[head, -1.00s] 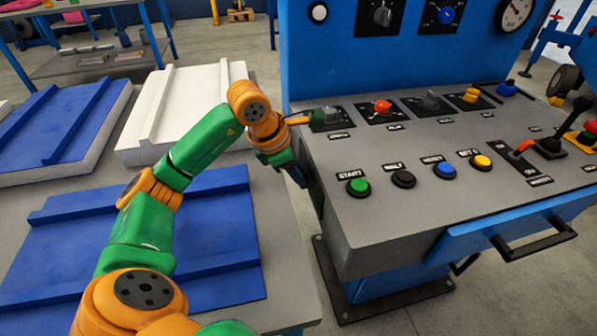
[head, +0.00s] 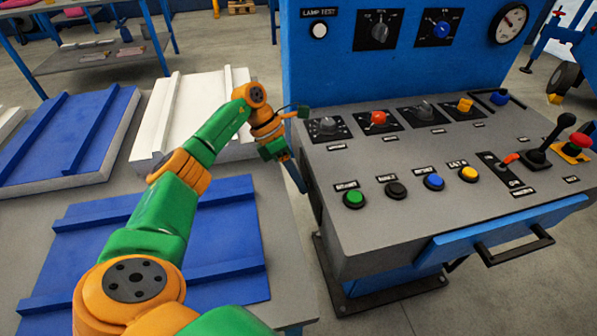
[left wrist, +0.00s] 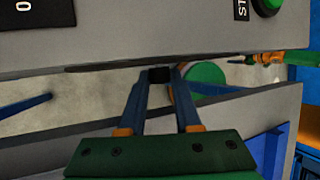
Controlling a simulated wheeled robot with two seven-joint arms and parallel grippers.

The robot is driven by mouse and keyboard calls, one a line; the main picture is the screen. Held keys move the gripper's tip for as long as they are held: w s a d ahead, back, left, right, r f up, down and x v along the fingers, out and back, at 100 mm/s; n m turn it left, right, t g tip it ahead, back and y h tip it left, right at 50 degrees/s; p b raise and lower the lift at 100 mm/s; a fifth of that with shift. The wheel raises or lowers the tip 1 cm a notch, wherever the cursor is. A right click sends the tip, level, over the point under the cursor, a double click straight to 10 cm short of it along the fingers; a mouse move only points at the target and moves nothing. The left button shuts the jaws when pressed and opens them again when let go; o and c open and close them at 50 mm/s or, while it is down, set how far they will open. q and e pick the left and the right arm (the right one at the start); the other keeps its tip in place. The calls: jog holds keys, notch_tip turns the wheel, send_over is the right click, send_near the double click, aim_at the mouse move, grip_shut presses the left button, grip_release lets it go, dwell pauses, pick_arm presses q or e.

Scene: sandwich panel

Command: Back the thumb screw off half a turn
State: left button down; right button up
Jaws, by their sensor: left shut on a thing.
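My left gripper (head: 300,184) reaches down beside the left side of the grey console (head: 420,215). In the left wrist view its two blue-grey fingers (left wrist: 160,88) are shut on a small black piece, which I take to be the thumb screw (left wrist: 160,75), at the edge of the console. Only a dark block of it shows between the fingertips; its shaft and any turn mark are hidden. In the head view the screw is hidden by the gripper and the console's side.
The console top carries knobs, a green start button (head: 354,198), other buttons and a black lever (head: 545,145). A blue drawer with a black handle (head: 515,246) is at its front. Blue panels (head: 150,235) and a white panel (head: 190,110) lie on the table to the left.

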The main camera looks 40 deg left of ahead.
pick_arm(q)
jog(key=shift+h, duration=0.5)
jog(key=shift+a+g, duration=0.1)
jog(key=shift+g, duration=0.2)
jog(key=c, duration=0.6)
grip_release()
jog(key=s+d+r+b, duration=0.2)
jog(key=s+d+r, duration=0.6)
jog(key=s+r, duration=0.3)
notch_tip(320, 180, up, 2)
jog(key=shift+s, duration=0.25)
